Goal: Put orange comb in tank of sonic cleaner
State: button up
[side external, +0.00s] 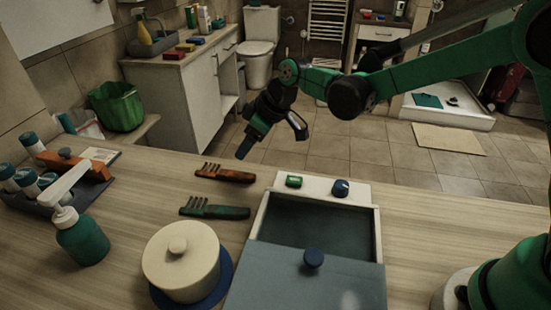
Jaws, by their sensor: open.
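The orange comb (225,173) lies flat on the wooden counter, teeth toward the back, left of the sonic cleaner (377,225). It looks brownish-orange. The sonic cleaner has a white body with a green button and a blue knob at the back. Its dark tank (318,226) is uncovered at the back, while a grey-blue lid (300,283) with a dark blue knob lies over the front part. No object shows in the visible part of the tank. My gripper (270,143) is open and empty, above and behind the counter's back edge, to the right of the orange comb and apart from it.
A dark green comb (214,209) lies just in front of the orange one. A cream lidded pot (181,261) on a blue base stands left of the cleaner. A green pump bottle (82,237) and a tray of bottles stand at the left.

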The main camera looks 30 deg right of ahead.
jog(key=s+d+r+m+t+h, duration=0.1)
jog(key=s+d+r+m, duration=0.2)
jog(key=s+d, duration=0.3)
jog(key=s+d+r+m+t+h, duration=0.1)
jog(key=s+d+m, duration=0.4)
jog(key=s, duration=0.6)
notch_tip(320, 180, up, 2)
jog(key=shift+d+r+h, duration=0.2)
jog(key=shift+d+h, duration=0.45)
jog(key=shift+h, duration=0.15)
jog(key=shift+o, duration=0.5)
jog(key=shift+s+d+f+t, duration=0.15)
jog(key=shift+s+t, duration=0.15)
jog(key=shift+s, duration=0.05)
jog(key=shift+w, duration=0.1)
